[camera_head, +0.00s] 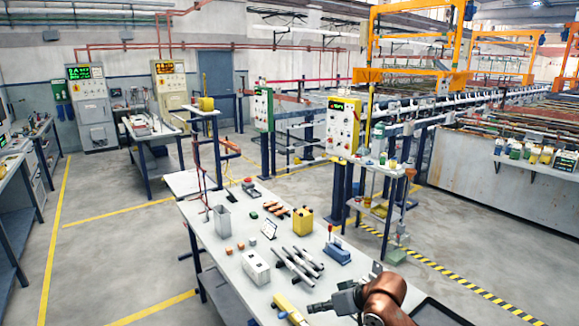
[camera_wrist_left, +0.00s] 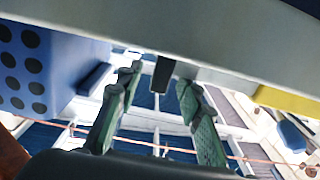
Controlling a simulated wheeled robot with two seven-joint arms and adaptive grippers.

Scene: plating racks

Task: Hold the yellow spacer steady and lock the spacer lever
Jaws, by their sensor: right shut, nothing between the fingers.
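A long yellow piece (camera_head: 290,308) with a small blue part lies at the table's front edge; it may be the yellow spacer. A blue block (camera_head: 337,254) with an upright red-tipped lever (camera_head: 330,232) stands further back. I cannot tell which part is the spacer lever. My right gripper (camera_head: 312,308) is shut and empty, just right of the long yellow piece. My left gripper (camera_wrist_left: 160,80) is outside the head view; in the left wrist view its green fingers are apart, below a grey beam (camera_wrist_left: 150,38) with a dark tab (camera_wrist_left: 163,73). A yellow surface (camera_wrist_left: 290,104) shows at right.
A blue body with black holes (camera_wrist_left: 35,70) is close left of my left gripper.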

